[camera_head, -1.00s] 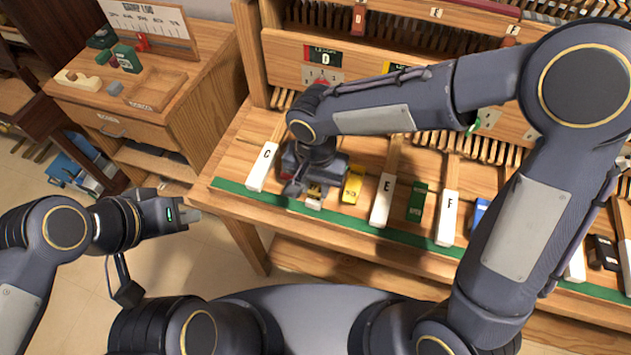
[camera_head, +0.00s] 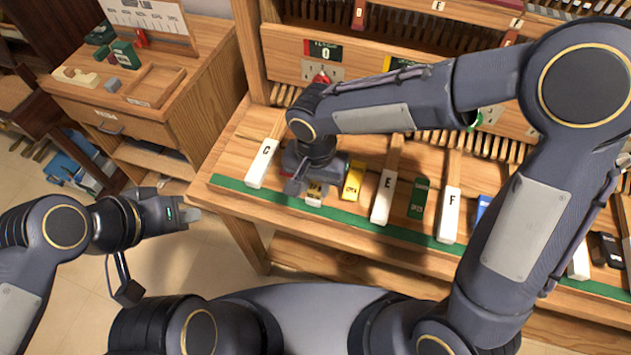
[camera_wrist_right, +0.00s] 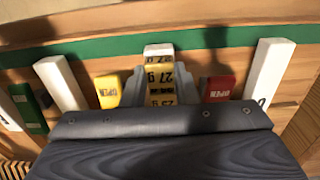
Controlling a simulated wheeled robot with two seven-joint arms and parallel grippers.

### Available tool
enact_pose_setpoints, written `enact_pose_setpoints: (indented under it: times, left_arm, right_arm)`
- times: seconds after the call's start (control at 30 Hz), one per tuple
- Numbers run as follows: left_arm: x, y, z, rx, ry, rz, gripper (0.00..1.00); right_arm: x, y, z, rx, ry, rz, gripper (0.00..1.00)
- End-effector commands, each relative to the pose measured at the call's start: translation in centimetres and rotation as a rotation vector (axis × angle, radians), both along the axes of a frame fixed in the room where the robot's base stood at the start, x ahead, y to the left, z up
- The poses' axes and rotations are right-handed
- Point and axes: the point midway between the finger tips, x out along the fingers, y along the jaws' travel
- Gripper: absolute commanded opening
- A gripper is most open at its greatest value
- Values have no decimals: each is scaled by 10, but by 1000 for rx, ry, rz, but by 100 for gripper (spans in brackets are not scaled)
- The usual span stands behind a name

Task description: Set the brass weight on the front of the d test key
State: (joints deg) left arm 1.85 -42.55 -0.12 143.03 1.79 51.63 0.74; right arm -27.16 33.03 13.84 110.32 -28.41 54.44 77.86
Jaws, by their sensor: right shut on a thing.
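The d test key is the white key end (camera_head: 313,201) between the C key (camera_head: 263,163) and the E key (camera_head: 383,198); its white tip (camera_wrist_right: 158,49) also shows in the right wrist view. The brass weight (camera_wrist_right: 160,73), a yellow block marked 27 g, is over the front part of that key, just behind the tip. My right gripper (camera_head: 312,186) is shut on the weight, its grey fingers on both sides. I cannot tell whether the weight touches the key. My left gripper (camera_head: 193,214) is off to the left, away from the keys; its fingers are unclear.
A yellow block (camera_head: 353,180) and a red OPEN block (camera_wrist_right: 217,88) flank the key. A green block (camera_head: 418,198) stands between E and the F key (camera_head: 449,213). A green strip (camera_head: 350,223) runs along the bench front. A side cabinet (camera_head: 130,90) stands left.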

Motion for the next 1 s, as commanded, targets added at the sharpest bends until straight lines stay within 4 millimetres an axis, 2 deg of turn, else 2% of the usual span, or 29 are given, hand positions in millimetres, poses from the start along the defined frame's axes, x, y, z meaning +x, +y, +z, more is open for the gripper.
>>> enact_pose_setpoints:
  times: [0.47, 0.5, 0.67, 1.0]
  left_arm:
    - [0, 0, -8, 0, 0, 0, 0]
    - [0, 0, -7, 0, 0, 0, 0]
    - [0, 0, -7, 0, 0, 0, 0]
    - [0, 0, -7, 0, 0, 0, 0]
  right_arm:
    - [0, 0, -8, 0, 0, 0, 5]
    - [0, 0, -7, 0, 0, 0, 31]
    - [0, 0, -7, 0, 0, 0, 52]
    - [1, 0, -1, 1, -3, 0, 52]
